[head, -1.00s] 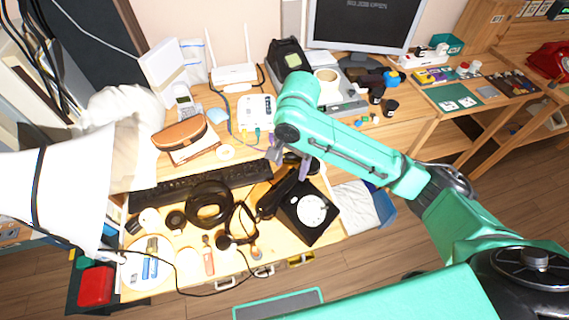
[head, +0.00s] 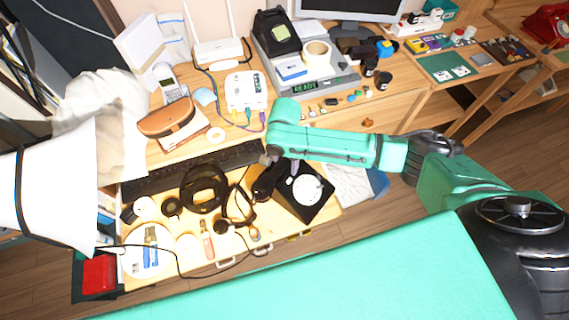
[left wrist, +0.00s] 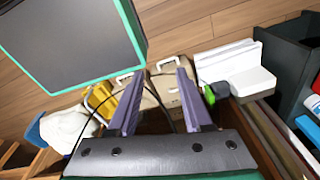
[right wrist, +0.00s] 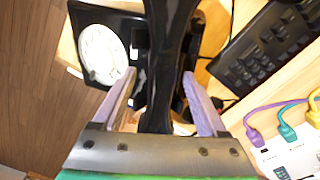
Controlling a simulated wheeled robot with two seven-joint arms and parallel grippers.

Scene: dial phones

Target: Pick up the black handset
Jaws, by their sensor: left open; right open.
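The black dial phone (head: 306,190) with a white dial sits at the right front of the wooden desk. Its black handset (head: 266,181) lies along the phone's left side, partly hidden by my right arm. In the right wrist view the handset (right wrist: 168,75) runs lengthwise between the two open purple fingers of my right gripper (right wrist: 160,100); I cannot tell whether they touch it. The phone's dial (right wrist: 102,52) shows to the left of it there. My left gripper (left wrist: 160,90) is open and empty in the left wrist view, above cases and the floor; it is not visible in the head view.
A white router box (head: 246,90) with coloured plugs stands farther back. A red phone (head: 548,25) sits on the far right table.

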